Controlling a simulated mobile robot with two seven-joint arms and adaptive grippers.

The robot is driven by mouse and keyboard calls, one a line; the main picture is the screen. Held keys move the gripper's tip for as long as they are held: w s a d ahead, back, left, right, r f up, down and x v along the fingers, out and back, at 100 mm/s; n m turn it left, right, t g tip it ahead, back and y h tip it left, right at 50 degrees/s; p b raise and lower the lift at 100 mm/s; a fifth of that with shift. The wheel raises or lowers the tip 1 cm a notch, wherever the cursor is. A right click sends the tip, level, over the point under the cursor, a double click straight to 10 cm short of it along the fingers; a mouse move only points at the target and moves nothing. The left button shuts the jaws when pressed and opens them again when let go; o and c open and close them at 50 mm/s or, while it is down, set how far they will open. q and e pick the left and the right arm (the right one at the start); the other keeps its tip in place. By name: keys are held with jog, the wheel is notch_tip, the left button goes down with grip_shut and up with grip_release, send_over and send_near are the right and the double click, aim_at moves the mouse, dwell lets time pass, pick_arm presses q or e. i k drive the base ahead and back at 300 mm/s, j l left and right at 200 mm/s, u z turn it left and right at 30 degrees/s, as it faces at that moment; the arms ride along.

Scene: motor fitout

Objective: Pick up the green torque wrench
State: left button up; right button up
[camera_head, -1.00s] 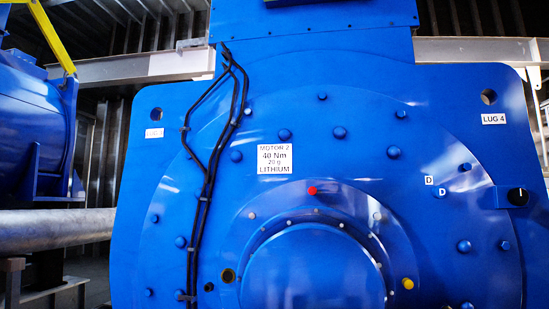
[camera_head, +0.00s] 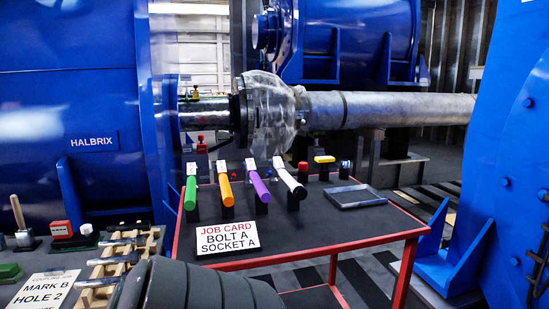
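The green torque wrench (camera_head: 190,193) stands in a dark holder at the left end of a row on a red-framed table (camera_head: 330,236). It leans, with a small pale tag at its top end. To its right in the row are an orange wrench (camera_head: 226,190), a purple wrench (camera_head: 260,187) and a white wrench (camera_head: 290,183). Neither of my grippers is in view. A dark grey rounded form, likely part of my arm, fills the bottom centre and covers the table's near left corner.
A job card (camera_head: 227,238) reading BOLT A, SOCKET A stands in front of the wrenches. A shallow dark tray (camera_head: 354,196) lies to their right. A wooden rack (camera_head: 121,262) with several metal tools is at left. A blue motor housing (camera_head: 512,160) rises at right.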

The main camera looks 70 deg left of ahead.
aim_at(192, 188)
jog(key=u, duration=2.7)
